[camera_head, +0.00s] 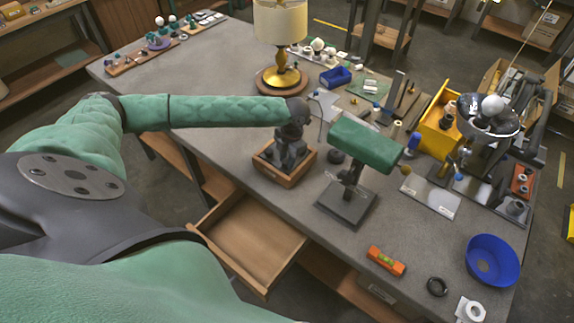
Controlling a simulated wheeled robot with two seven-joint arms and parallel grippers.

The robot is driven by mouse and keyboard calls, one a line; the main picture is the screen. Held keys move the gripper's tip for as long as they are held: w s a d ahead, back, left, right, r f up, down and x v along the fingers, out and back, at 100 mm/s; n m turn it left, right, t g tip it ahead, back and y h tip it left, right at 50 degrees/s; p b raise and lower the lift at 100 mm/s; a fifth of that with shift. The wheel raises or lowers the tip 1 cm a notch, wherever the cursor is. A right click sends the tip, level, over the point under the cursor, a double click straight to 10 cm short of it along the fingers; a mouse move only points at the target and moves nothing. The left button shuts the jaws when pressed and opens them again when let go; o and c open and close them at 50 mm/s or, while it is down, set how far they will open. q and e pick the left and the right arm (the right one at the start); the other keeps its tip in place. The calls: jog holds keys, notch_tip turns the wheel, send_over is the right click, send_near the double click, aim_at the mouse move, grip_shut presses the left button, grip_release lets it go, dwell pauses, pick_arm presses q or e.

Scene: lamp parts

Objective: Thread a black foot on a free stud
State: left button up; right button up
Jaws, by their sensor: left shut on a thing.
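My left gripper (294,130) is dark and reaches down from the green-sleeved arm. It is over a dark fixture on a wooden block (286,170) near the table's front edge. The gripper is shut on a dark thing, too small and dark against the fixture to make out. No free stud can be made out at this size. My right gripper is not in view.
A green-shaded lamp (366,144) on a dark square base stands close to the right of my left gripper. A brass lamp (280,75) stands behind. A yellow bin (437,122), blue bowl (491,261), and orange level (386,261) are to the right. An open drawer (250,242) juts out in front.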

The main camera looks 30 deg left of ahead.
pick_arm(q)
jog(key=m, duration=0.3)
jog(key=shift+s+f+m, duration=0.3)
jog(key=shift+f+m, duration=0.05)
jog(key=shift+m, duration=0.05)
jog(key=o, duration=0.9)
jog(key=shift+w, duration=0.1)
jog(key=shift+o, duration=0.2)
jog(key=shift+w+r, duration=0.1)
jog(key=shift+r+p, duration=0.1)
jog(key=shift+p, duration=0.25)
